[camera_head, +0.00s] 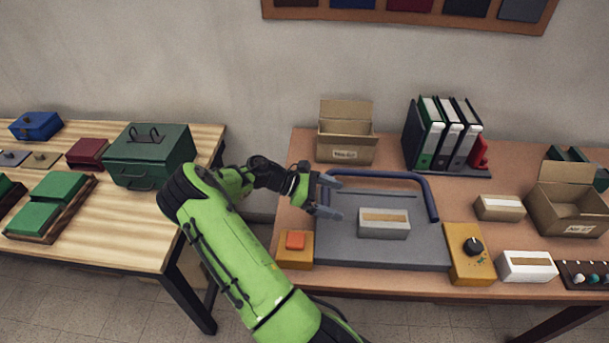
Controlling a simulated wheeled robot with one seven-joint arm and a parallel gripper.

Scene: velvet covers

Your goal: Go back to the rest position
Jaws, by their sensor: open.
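My green arm reaches up from the bottom of the view to the left part of the right-hand table. My gripper (338,196) is open and empty, with grey fingers pointing right over the left part of a grey plate (375,252) that has a blue bar frame (424,190). A pale box with a tan top strip (383,224) lies on the plate, just right of the fingers and apart from them as far as I can tell.
An orange block with a red button (296,242) and a yellow box with a black knob (470,253) flank the plate. Open cartons (345,140), binders (448,135) and small boxes stand around. The left table (120,225) holds green, blue and red boxes. A gap separates the tables.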

